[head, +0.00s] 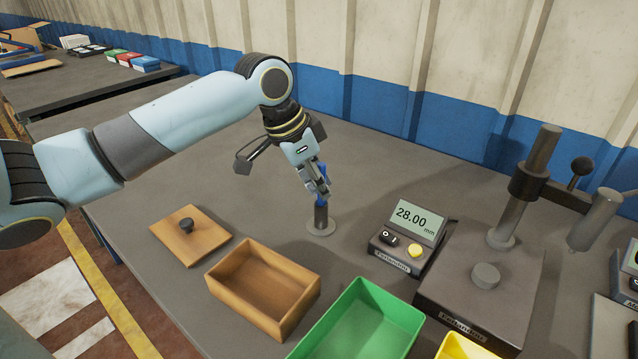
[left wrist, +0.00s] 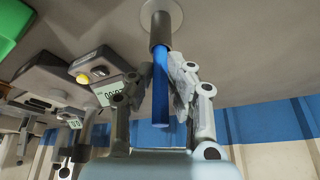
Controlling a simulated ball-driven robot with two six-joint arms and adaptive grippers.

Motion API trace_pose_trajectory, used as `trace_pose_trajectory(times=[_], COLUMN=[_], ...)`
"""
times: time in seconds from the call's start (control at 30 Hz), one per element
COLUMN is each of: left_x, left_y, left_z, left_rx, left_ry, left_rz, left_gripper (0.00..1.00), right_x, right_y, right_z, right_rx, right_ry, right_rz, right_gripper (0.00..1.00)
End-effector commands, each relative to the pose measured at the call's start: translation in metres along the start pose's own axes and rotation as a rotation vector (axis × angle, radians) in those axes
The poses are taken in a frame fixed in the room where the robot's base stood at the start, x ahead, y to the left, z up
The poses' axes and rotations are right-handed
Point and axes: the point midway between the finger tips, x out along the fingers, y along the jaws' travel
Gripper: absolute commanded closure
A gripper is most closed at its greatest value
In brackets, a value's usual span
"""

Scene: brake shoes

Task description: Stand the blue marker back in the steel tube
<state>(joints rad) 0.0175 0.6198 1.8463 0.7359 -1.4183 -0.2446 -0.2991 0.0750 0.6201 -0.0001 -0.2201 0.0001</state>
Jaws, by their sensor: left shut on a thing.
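The blue marker (head: 322,173) is upright between the fingers of my left gripper (head: 318,190). The marker also shows in the left wrist view (left wrist: 160,95), with the gripper's two fingers (left wrist: 165,85) closed on its sides. The steel tube (head: 321,214) stands upright on a round base on the bench, directly below the gripper. In the left wrist view the tube (left wrist: 160,32) is in line with the marker, and the marker's lower end meets the tube's mouth. How deep it sits inside is hidden. My right gripper is not in view.
A wooden box (head: 262,290) and its lid (head: 190,236) lie in front, left of the tube. A green bin (head: 362,322) is nearer the front. A display gauge (head: 408,238) and a press (head: 490,285) stand right. The bench behind the tube is clear.

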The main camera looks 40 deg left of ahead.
Motion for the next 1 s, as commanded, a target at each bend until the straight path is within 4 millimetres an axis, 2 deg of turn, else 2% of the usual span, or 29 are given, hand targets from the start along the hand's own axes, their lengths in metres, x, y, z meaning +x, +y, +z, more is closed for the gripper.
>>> trace_pose_trajectory(times=[0.23,0.27,0.43,0.7,0.87,1.0], left_x=[0.004,0.004,0.004,0.004,0.011,-0.023], left_y=[0.0,0.0,0.0,0.0,0.0,-0.001], left_z=[0.001,0.001,0.001,0.001,0.004,0.003], left_rx=[0.003,0.002,0.002,0.002,0.003,0.009], left_ry=[0.002,0.001,0.001,0.001,0.001,0.0], left_rz=[-0.002,-0.002,-0.002,-0.002,-0.002,-0.008], left_gripper=[1.0,0.84,0.62,0.62,0.62,0.62], right_x=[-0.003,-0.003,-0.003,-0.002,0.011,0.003], right_y=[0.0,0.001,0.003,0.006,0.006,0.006], right_z=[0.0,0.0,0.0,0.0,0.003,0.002], right_rx=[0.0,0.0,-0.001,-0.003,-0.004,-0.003], right_ry=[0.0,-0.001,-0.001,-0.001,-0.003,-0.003], right_rz=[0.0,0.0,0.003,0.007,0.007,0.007], right_gripper=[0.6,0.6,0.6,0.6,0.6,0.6])
